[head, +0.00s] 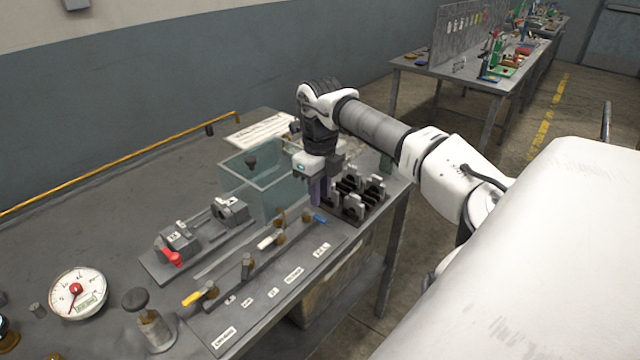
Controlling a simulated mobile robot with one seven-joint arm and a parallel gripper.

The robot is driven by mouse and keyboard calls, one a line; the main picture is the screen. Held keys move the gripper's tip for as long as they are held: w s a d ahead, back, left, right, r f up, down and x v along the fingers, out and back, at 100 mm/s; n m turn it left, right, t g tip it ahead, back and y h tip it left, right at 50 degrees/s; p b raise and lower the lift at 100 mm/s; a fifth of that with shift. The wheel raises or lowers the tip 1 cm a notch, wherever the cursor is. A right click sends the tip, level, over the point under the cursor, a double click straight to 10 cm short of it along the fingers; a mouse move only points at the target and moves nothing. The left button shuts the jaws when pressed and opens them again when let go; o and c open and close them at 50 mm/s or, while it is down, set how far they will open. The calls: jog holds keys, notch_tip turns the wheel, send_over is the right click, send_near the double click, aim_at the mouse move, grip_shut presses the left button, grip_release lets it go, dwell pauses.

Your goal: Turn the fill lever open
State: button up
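A valve panel (262,312) lies along the bench's front edge, with small white labels too small to read surely. It carries a yellow-handled lever (193,298), a white-handled lever (268,241) and a blue-handled lever (320,219) on brass valves. I cannot tell for certain which is the fill lever; the blue one is at the panel's far right end. My gripper (319,190) points down just above and behind the blue handle, apparently apart from it. Its fingers are dark and partly merge with the background, so their opening is unclear.
A clear open tank (262,190) stands behind the panel, left of my gripper. A black slotted rack (352,206) is close on the right. A vise-like fixture with a red handle (172,258), a gauge (77,292) and a knobbed cylinder (153,328) are left.

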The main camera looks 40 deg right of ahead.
aim_at(320, 218)
notch_tip(320, 218, up, 8)
jog(key=p, duration=0.4)
jog(key=shift+r, duration=0.2)
